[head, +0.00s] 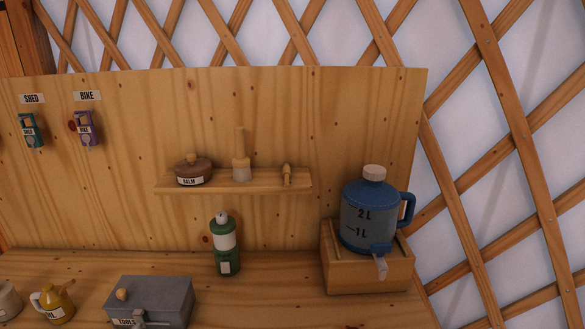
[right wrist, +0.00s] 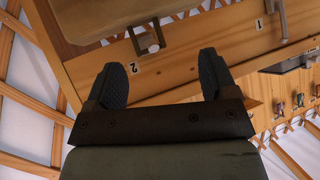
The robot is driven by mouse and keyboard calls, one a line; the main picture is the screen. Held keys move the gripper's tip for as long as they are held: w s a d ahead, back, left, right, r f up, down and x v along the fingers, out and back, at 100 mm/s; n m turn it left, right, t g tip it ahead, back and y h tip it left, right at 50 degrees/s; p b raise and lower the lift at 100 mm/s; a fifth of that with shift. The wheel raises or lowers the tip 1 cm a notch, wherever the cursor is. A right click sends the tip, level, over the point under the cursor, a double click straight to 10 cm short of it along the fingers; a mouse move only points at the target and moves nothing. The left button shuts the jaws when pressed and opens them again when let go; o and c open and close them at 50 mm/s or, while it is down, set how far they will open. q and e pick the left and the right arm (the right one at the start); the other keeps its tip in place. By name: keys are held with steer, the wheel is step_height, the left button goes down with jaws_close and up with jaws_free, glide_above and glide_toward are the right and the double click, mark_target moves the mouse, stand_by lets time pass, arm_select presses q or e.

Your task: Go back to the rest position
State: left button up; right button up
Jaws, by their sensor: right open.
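My right gripper (right wrist: 160,86) shows in the right wrist view. Its two dark ribbed fingers are spread wide apart with nothing between them. Beyond the fingers is a wooden edge marked 2 and 1, with a metal latch or bracket (right wrist: 147,42) just past the gap. I cannot tell how near the fingers are to the wood. Neither gripper shows in the head view, and my left gripper is in no frame.
A wooden bench (head: 290,300) holds a grey toolbox (head: 165,298), yellow oil can (head: 58,304), green bottle (head: 225,250) and blue jug (head: 368,215) on a wooden box (head: 340,275). A small shelf (head: 225,187) bears a balm pot (head: 194,170) and brush (head: 241,165). Lattice wall stands behind.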

steer(key=s+d+h, duration=0.1)
steer(key=s+d, duration=0.2)
arm_select(q)
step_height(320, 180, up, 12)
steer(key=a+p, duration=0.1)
steer(key=p, duration=1.3)
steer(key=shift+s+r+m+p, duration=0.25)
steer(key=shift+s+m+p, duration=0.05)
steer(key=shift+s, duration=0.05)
arm_select(e)
step_height(320, 180, up, 12)
steer(key=t, duration=0.1)
steer(key=shift+s+d+f+n, duration=0.15)
steer(key=shift+s+d+n, duration=0.05)
steer(key=shift+d+n, duration=0.25)
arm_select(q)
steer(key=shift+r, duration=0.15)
